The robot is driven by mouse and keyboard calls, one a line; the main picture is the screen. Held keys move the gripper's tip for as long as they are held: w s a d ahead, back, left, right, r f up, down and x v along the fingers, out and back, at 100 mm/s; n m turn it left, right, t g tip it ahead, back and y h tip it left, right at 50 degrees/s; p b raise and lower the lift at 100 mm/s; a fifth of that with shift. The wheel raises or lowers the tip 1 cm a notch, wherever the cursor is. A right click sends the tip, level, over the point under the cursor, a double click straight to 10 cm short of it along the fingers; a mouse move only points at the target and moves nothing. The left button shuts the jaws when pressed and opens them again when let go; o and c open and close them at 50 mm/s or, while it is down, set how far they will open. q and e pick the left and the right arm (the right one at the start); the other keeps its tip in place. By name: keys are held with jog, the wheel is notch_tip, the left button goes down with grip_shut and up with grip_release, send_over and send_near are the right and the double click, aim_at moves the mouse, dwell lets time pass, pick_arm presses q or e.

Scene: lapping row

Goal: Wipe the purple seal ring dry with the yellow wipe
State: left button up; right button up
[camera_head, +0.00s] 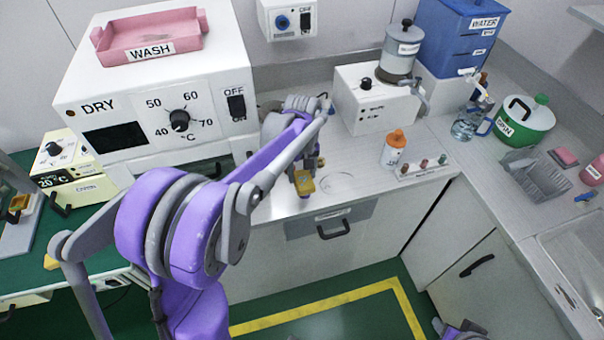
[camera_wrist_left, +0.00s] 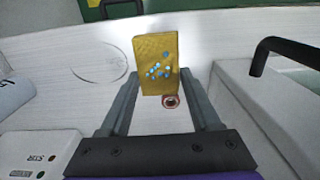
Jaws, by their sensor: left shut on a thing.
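No clearly purple ring shows. My right gripper is out of view.
The dryer (camera_head: 143,75) carries a pink wash tray (camera_head: 150,35). To the right are a white machine (camera_head: 375,100), an orange-capped bottle (camera_head: 393,150) and a small rack (camera_head: 423,167). A faint circle (camera_head: 338,182) marks clear bench. A dark drawer handle (camera_head: 334,231) projects below.

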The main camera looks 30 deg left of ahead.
pick_arm(q)
jog(key=shift+r+p, duration=0.85)
jog(key=shift+r, duration=0.9)
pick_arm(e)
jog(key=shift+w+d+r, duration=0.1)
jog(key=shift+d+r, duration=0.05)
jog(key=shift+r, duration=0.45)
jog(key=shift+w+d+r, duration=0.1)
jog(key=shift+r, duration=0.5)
